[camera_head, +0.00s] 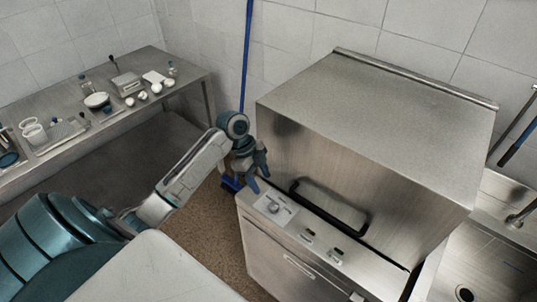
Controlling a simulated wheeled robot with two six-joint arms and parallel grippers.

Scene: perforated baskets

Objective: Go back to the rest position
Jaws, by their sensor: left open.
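My left arm comes in from the lower left and reaches to the middle of the view. My left gripper (252,172) is open and empty. It hangs beside the left front edge of a steel hood-type machine (385,120), above the machine's control panel (275,207). I cannot tell whether the gripper touches the machine. The black bar handle (328,210) on the hood is right of the gripper, apart from it. My right gripper is not in view.
A steel table (130,62) along the left wall holds several small dishes and utensils. A blue pole (246,60) stands against the tiled wall behind my gripper. A sink (490,265) is at the right. Brown floor (205,235) is open between table and machine.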

